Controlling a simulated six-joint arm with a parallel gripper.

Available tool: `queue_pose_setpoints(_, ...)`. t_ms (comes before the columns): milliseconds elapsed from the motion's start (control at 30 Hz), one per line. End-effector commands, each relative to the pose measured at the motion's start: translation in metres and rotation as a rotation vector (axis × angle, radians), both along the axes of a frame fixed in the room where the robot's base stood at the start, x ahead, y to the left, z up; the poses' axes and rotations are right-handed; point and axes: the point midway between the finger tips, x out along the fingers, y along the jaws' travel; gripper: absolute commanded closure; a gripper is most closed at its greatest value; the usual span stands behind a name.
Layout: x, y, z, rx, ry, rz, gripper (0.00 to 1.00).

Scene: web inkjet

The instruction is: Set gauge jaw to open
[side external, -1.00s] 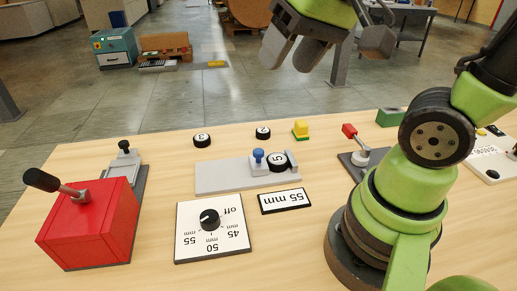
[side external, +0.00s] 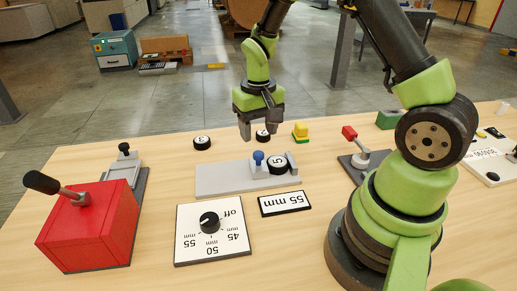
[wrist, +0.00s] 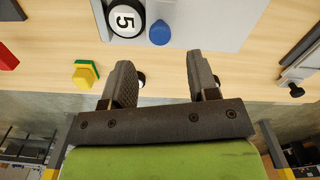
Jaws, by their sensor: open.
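The gauge is a flat grey plate (side external: 225,180) on the table, with a sliding jaw that carries a blue knob (side external: 258,156). A black disc with a white face marked 5 (side external: 278,163) sits between the sliding jaw and a raised grey end block. My gripper (side external: 259,133) is open and empty, fingers pointing down, above and behind the gauge. In the wrist view the blue knob (wrist: 160,33) lies just beyond the fingertips, beside the disc (wrist: 125,18), and nothing is between the fingers. Whether the jaw touches the disc is unclear.
A 55 mm sign (side external: 285,203) and a dial panel (side external: 212,230) lie in front of the gauge. Another disc (side external: 202,143) and a yellow-green block (side external: 300,132) stand behind it. A red-handled lever (side external: 362,150) is to the right, a red box (side external: 88,228) to the left.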

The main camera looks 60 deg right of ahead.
Motion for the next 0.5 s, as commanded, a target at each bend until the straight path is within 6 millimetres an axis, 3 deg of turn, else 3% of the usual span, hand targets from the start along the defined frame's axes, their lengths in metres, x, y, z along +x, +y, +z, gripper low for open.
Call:
queue_pose_setpoints(200, -0.001, 0.001, -0.04, 0.002, 0.005, 0.0, 0.46)
queue_pose_setpoints(500, 0.0, 0.0, -0.059, 0.001, 0.0, 0.0, 0.46)
